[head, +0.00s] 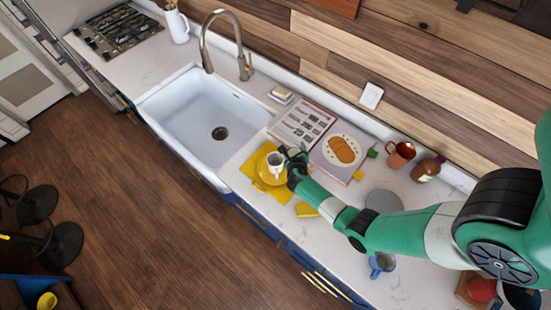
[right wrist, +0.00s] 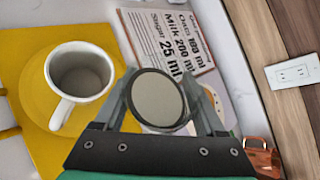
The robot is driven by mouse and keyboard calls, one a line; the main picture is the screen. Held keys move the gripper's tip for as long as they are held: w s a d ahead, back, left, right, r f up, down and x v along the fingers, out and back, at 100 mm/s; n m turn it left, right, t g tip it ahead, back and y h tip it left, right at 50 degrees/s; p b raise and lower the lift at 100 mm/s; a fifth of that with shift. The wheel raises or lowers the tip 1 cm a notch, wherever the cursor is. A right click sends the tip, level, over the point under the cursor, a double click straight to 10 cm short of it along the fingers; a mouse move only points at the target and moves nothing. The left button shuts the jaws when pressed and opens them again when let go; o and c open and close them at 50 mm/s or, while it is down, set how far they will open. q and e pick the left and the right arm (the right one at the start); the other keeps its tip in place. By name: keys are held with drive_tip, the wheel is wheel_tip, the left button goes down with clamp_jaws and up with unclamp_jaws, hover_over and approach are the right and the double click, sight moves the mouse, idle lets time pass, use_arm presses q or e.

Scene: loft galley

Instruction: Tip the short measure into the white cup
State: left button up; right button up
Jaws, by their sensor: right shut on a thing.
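The white cup (head: 275,160) stands upright on a yellow saucer (head: 262,172) on a yellow mat beside the sink. In the right wrist view the cup (right wrist: 82,78) is at the left, its handle toward me, with a grey inside. My right gripper (head: 293,160) is just right of the cup. It is shut on a small round metal measure (right wrist: 158,100), dark-rimmed with a plain grey-beige face, apart from the cup. I cannot tell whether it holds anything. The measure is not clear in the head view. My left gripper is not in view.
An open recipe book (head: 305,122) lies behind the gripper against the wall side. A copper mug (head: 400,153) and a jar (head: 427,169) stand farther right. A blue mug (head: 381,264) is near the front edge. The sink (head: 205,120) is left of the mat.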

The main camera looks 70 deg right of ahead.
drive_tip(key=shift+w+a+r+n+g+p, duration=0.1)
drive_tip(key=shift+w+r+n+g+p, duration=0.3)
drive_tip(key=shift+r, duration=0.45)
drive_tip(key=shift+f+h+b, duration=0.15)
drive_tip(key=shift+h+b, duration=0.15)
drive_tip(key=shift+b, duration=0.05)
drive_tip(key=shift+w+f+n+g+b, duration=0.15)
drive_tip(key=shift+f+n+g+b, duration=0.25)
drive_tip(key=shift+b, duration=0.35)
drive_tip(key=shift+r+n+g+h, duration=0.4)
drive_tip(key=shift+r+g, duration=0.1)
drive_tip(key=shift+g, duration=0.2)
idle(0.7)
drive_tip(key=shift+f+n+g+b, duration=0.4)
drive_tip(key=shift+n+g+b, duration=0.1)
drive_tip(key=shift+b, duration=0.85)
drive_tip(key=shift+r+n+g+h+b, duration=0.35)
drive_tip(key=shift+n+g+h+b, duration=0.05)
drive_tip(key=shift+g+h+b, duration=0.1)
idle(1.0)
drive_tip(key=shift+w+a+r+n+g+h+b, duration=0.15)
drive_tip(key=shift+w+r+n+g+h+b, duration=0.25)
drive_tip(key=shift+b, duration=0.35)
idle(0.6)
drive_tip(key=shift+f+n+b, duration=0.2)
drive_tip(key=shift+n+b, duration=0.1)
drive_tip(key=shift+b, duration=0.2)
